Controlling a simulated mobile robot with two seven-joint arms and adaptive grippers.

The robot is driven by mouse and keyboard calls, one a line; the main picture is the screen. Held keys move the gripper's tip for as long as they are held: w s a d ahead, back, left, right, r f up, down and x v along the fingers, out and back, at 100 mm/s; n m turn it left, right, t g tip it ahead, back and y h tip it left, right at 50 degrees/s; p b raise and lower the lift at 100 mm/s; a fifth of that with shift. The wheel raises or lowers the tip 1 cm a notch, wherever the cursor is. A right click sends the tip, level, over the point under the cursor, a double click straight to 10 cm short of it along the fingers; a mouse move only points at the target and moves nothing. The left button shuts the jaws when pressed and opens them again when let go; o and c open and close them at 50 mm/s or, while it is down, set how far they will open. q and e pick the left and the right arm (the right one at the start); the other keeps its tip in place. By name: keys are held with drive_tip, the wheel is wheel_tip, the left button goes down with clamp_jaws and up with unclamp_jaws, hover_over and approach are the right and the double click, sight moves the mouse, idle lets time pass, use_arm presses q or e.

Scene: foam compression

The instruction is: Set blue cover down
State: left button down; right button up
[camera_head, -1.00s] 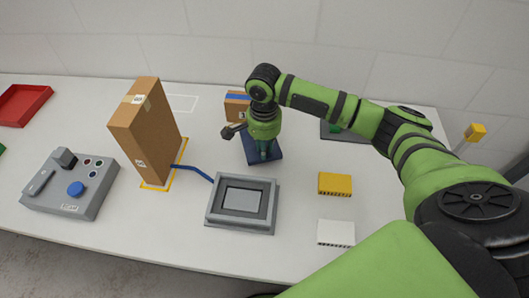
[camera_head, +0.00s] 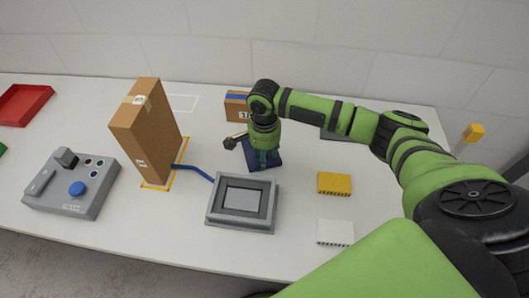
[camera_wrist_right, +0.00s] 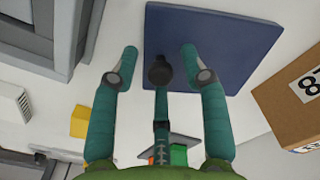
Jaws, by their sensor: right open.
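The blue cover (camera_head: 275,160) is a flat dark blue square below my right gripper (camera_head: 264,158), beside the grey box with a light panel. In the right wrist view the cover (camera_wrist_right: 225,40) lies beyond my open right gripper (camera_wrist_right: 160,65). Its two teal outer fingers are spread apart. A dark round piece shows between them in front of the cover; I cannot tell if it is part of the cover or of the gripper. I cannot tell whether the cover rests fully on the table. My left gripper is not in view.
A tall cardboard box (camera_head: 145,130) stands left, near the grey light-panel box (camera_head: 243,203) and a button panel (camera_head: 72,185). A small carton (camera_head: 237,106) is behind the gripper. Yellow (camera_head: 334,183) and white (camera_head: 335,232) blocks lie right. A red tray (camera_head: 22,104) is far left.

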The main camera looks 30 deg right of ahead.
wheel_tip(320, 180, up, 12)
drive_tip(key=b, duration=0.1)
drive_tip(key=shift+r+b, duration=0.15)
drive_tip(key=shift+b, duration=0.2)
idle(0.4)
